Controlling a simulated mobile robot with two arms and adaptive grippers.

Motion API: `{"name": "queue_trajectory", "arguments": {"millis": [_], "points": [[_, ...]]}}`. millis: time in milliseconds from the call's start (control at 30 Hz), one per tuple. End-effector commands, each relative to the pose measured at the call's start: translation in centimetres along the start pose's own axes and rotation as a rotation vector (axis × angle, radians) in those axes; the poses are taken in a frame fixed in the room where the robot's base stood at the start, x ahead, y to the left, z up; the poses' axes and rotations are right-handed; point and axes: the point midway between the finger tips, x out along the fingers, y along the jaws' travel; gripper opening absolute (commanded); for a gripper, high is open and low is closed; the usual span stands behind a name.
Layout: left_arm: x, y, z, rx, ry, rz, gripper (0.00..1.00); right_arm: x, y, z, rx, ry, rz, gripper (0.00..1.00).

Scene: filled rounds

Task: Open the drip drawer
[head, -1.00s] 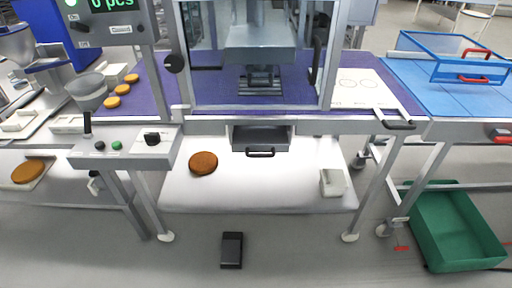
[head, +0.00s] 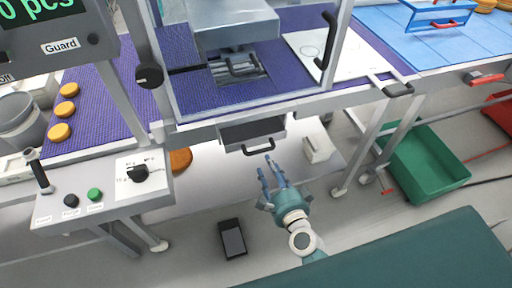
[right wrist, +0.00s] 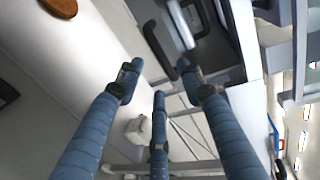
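The drip drawer (head: 240,133) is a dark grey box under the front edge of the press table, with a black bar handle (head: 258,148) on its front. How far out it stands, I cannot tell. My right gripper (head: 267,165) has blue fingers spread apart, empty, just below and in front of the handle. In the right wrist view the handle (right wrist: 159,46) lies just beyond the open fingertips (right wrist: 160,74), apart from them as far as I can see. The drawer front (right wrist: 215,45) is behind it. My left gripper is not in view.
A control box (head: 110,190) with knobs juts out at left. A table leg (head: 370,150) and a green crate (head: 425,165) stand at right. A white block (head: 318,149) sits on the lower shelf, and a black pedal (head: 232,238) lies on the floor.

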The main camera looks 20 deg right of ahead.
Motion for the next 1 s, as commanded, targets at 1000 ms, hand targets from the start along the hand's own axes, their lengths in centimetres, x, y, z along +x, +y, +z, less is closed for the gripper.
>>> {"name": "queue_trajectory", "arguments": {"millis": [1000], "points": [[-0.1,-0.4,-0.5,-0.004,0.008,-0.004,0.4,8.7,0.0,0.1,-0.005,-0.002,0.0,0.1]]}}
